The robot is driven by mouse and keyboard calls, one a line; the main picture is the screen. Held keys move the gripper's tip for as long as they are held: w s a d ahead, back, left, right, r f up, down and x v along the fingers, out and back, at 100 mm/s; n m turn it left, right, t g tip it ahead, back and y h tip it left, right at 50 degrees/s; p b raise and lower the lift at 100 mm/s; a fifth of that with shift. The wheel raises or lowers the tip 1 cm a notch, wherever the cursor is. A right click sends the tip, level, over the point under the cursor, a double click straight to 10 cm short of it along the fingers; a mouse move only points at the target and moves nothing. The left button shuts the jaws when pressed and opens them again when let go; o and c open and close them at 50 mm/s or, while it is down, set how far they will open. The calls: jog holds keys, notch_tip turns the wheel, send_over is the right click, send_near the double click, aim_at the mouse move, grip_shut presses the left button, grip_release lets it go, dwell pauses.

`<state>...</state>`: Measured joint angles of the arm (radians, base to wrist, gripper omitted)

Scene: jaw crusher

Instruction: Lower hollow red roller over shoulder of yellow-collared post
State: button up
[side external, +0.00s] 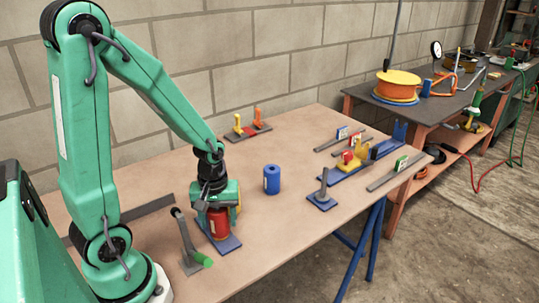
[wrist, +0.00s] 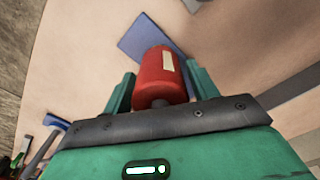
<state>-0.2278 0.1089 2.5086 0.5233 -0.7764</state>
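The red roller (side external: 218,222) is upright in my gripper (side external: 217,208), directly above or at a blue base plate (side external: 229,244). In the wrist view the red roller (wrist: 160,68), with a pale label, sits between the two green fingers of my gripper (wrist: 160,88), which appear to touch its sides. The blue plate (wrist: 140,35) shows beyond the roller's far end. No post shows on this plate; the roller and gripper cover its middle. A small yellow patch (side external: 238,207) shows beside the gripper; I cannot tell whether it is the collar. The gap below the roller is unclear.
A grey lever with a green end (side external: 204,262) stands close left of the gripper. A blue roller (side external: 272,180) stands to the right, then a grey post on a blue plate (side external: 322,190). Fixtures with yellow and orange parts (side external: 248,127) lie at the back.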

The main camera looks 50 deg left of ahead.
jog(key=shift+o, duration=0.7)
jog(key=shift+r, duration=0.15)
jog(key=shift+r, duration=6.8)
jog(key=s+d+r+m+t, duration=0.3)
jog(key=d+r+m+t, duration=0.2)
jog(key=m, duration=0.6)
jog(key=shift+d+r+t, duration=0.3)
jog(key=shift+d+r, duration=0.15)
jog(key=shift+r, duration=0.35)
